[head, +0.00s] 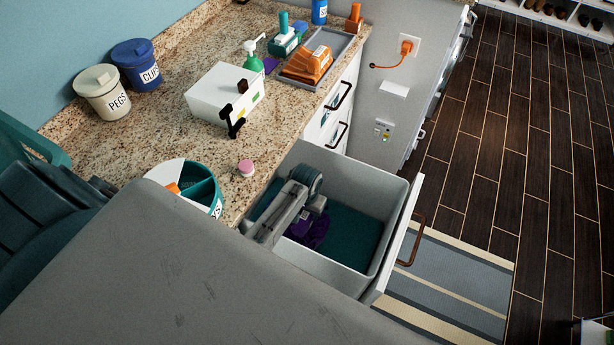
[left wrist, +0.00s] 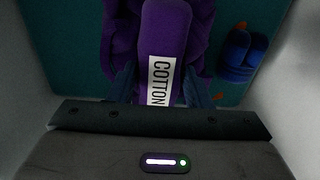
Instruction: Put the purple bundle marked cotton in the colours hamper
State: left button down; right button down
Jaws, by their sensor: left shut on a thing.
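The purple bundle (head: 307,231) is inside a grey pull-out bin (head: 372,180), seen in the head view. In the left wrist view the purple bundle (left wrist: 165,35) carries a white label reading COTTON. My left gripper (head: 312,206) reaches down into the bin from above. Its fingers (left wrist: 158,90) are shut on the bundle from both sides. The bundle is over the bin's teal floor; I cannot tell whether it touches it. No colours marking shows on the bin. My right gripper is not in view.
A blue item with orange bits (left wrist: 240,55) lies in the bin beside the bundle.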

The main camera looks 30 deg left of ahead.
pick_arm(q)
jog(key=shift+f, duration=1.25)
jog(key=c, duration=0.7)
grip_release()
jog(key=shift+f, duration=0.1)
notch_tip(320, 180, up, 12)
jog(key=shift+r+b, duration=0.15)
jog(key=shift+b, duration=0.2)
